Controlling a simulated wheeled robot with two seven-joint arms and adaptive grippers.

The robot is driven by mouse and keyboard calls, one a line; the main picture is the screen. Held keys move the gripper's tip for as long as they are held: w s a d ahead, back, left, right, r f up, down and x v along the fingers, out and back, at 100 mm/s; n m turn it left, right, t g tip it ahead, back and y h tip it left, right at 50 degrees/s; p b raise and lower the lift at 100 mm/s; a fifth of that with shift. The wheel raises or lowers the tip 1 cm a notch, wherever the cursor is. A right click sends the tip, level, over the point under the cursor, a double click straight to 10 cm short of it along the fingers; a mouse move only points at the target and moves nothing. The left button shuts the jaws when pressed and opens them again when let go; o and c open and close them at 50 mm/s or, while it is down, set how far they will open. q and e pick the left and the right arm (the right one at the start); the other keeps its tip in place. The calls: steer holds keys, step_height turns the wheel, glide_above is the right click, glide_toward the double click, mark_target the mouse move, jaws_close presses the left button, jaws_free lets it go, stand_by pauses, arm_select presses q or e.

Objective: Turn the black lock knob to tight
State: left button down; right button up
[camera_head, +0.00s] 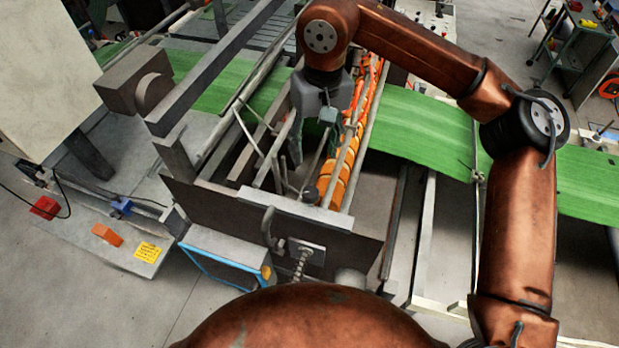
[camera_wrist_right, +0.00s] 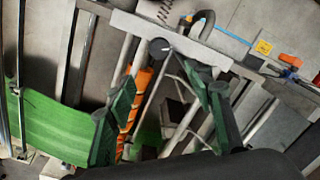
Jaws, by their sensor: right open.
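The black lock knob (camera_wrist_right: 159,48) is round and dark with a pale line on its face. It sits on a grey cross bar of the frame. It also shows in the head view as a small dark cylinder (camera_head: 310,194) at the near end of the rails. My right gripper (camera_head: 308,152) points down above the frame, short of the knob. In the right wrist view its open fingers (camera_wrist_right: 162,80) are spread, and the knob shows just past the tips, apart from them. Nothing is between the fingers. My left gripper is not in view.
An orange roll (camera_head: 347,165) lies between the rails beside the knob. A green web (camera_head: 420,130) runs across behind. A grey hook-shaped handle (camera_head: 268,228) and a spring (camera_head: 301,265) stand at the frame's near side. A pale cabinet (camera_head: 45,75) is at far left.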

steer(key=b, duration=0.4)
glide_above(311, 191)
step_height(311, 191, down, 4)
steer(key=shift+w+d+f+b, duration=0.15)
steer(key=shift+f+b, duration=0.2)
steer(key=shift+f, duration=0.2)
steer(key=shift+w+d+f+b, duration=0.1)
steer(key=shift+w+f+b, duration=0.05)
steer(key=shift+f+b, duration=0.3)
steer(key=shift+f, duration=0.2)
steer(key=shift+s+f+p, duration=0.3)
steer(key=shift+f+p, duration=0.15)
steer(key=shift+f, duration=0.4)
steer(key=f, duration=0.2)
steer(key=f+p, duration=0.1)
steer(key=f, duration=0.1)
steer(key=shift+w+a+f, duration=0.1)
steer(key=shift+a+f, duration=0.1)
steer(key=shift+f, duration=0.55)
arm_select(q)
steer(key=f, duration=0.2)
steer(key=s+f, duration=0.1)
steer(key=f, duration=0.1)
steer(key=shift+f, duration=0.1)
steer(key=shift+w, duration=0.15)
arm_select(e)
steer(key=c, duration=1.2)
